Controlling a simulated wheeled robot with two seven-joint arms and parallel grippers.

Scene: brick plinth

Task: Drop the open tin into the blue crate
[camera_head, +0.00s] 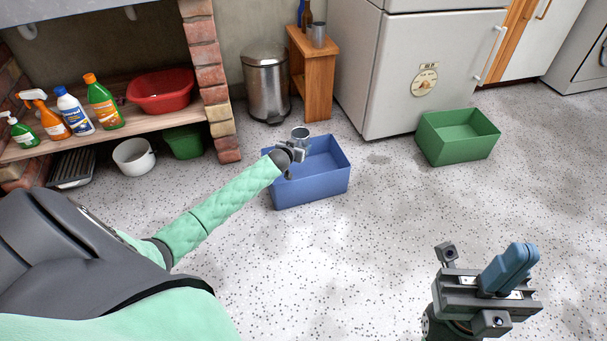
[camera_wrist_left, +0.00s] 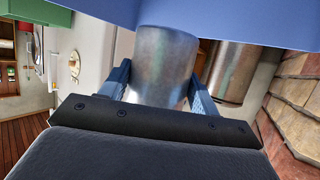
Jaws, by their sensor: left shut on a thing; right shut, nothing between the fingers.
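The open tin (camera_head: 300,131) is a small silvery metal cylinder, held upright with its open top showing in the head view. My left gripper (camera_head: 298,147) is shut on it, above the left part of the blue crate (camera_head: 312,192). In the left wrist view the tin (camera_wrist_left: 165,62) sits between the two blue fingers of my left gripper (camera_wrist_left: 162,85), and the blue crate (camera_wrist_left: 245,22) fills the upper edge. The crate stands on the floor; its visible inside looks empty. My right gripper (camera_head: 510,268) is shut and empty at the lower right.
A green crate (camera_head: 458,151) stands right of the blue one, before the fridge (camera_head: 405,75). A steel bin (camera_head: 267,88) and a wooden stool (camera_head: 313,80) with a metal can (camera_head: 318,35) stand behind. A brick shelf (camera_head: 213,70) is left. Floor in front is clear.

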